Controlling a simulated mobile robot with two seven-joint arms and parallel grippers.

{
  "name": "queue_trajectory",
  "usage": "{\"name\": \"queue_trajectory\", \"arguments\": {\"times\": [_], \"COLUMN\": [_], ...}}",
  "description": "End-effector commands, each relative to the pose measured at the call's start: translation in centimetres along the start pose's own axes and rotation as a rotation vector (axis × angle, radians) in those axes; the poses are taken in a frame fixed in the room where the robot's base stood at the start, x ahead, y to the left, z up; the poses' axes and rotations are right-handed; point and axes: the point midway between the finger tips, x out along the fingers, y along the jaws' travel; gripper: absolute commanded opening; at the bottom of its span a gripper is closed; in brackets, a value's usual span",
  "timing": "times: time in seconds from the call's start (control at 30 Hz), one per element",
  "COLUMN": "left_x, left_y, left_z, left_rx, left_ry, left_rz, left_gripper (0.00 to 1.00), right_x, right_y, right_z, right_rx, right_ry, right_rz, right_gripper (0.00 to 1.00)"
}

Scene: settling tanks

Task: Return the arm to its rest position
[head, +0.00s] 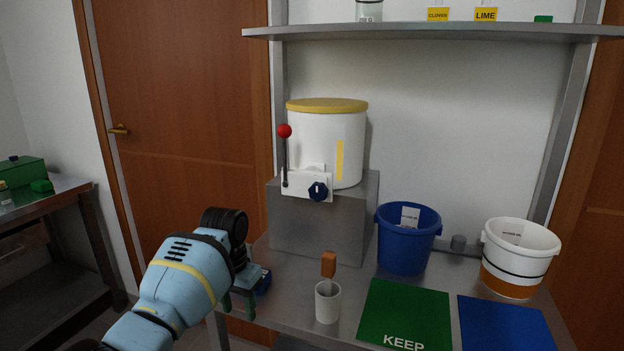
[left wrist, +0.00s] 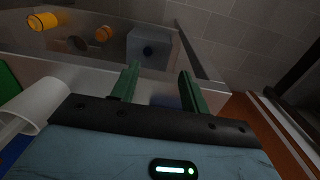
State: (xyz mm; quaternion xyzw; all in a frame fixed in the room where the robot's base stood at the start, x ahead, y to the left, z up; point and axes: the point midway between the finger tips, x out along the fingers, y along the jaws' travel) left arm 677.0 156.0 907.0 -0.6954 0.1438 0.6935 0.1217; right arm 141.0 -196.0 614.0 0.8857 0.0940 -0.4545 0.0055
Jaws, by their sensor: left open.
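My left arm comes in from the lower left of the head view. Its left gripper (head: 240,303) is at the table's left front edge, with green fingers pointing down. In the left wrist view, the two fingers (left wrist: 157,85) stand apart with nothing between them. A white cup (head: 328,305) holding a tool with an orange-brown handle (head: 328,264) stands to the right of the gripper, apart from it. The cup also shows at the left of the left wrist view (left wrist: 35,103). My right gripper is not in view.
On the steel table (head: 350,285), a white tank (head: 315,145) with a yellow lid sits on a grey block (head: 320,230). A blue bucket (head: 407,245), a white bucket (head: 518,262), a green KEEP mat (head: 405,312) and a blue mat (head: 505,325) are at right. A shelf (head: 420,33) hangs above.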

Motion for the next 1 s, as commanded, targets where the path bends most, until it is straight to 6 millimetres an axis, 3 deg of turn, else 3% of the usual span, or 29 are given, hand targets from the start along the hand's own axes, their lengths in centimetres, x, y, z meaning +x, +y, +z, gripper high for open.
{"name": "queue_trajectory", "arguments": {"times": [0.03, 0.2, 0.5, 0.8, 1.0], "left_x": [2.2, 9.3, 19.8, 26.7, 28.9], "left_y": [0.4, 1.9, 4.8, 7.8, 9.8], "left_z": [0.7, 3.8, 12.1, 23.1, 31.2], "left_rx": [0.004, 0.011, -0.005, -0.047, -0.084], "left_ry": [-0.007, -0.017, -0.030, -0.044, -0.056], "left_rz": [0.009, 0.034, 0.074, 0.099, 0.103], "left_gripper": [0.45, 0.45, 0.45, 0.45, 0.45], "right_x": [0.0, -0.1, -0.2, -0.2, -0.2], "right_y": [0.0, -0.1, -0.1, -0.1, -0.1], "right_z": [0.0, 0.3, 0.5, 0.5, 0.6], "right_rx": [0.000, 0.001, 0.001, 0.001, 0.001], "right_ry": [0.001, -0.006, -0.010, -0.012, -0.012], "right_rz": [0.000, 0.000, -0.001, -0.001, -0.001], "right_gripper": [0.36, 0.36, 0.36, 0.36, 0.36]}}
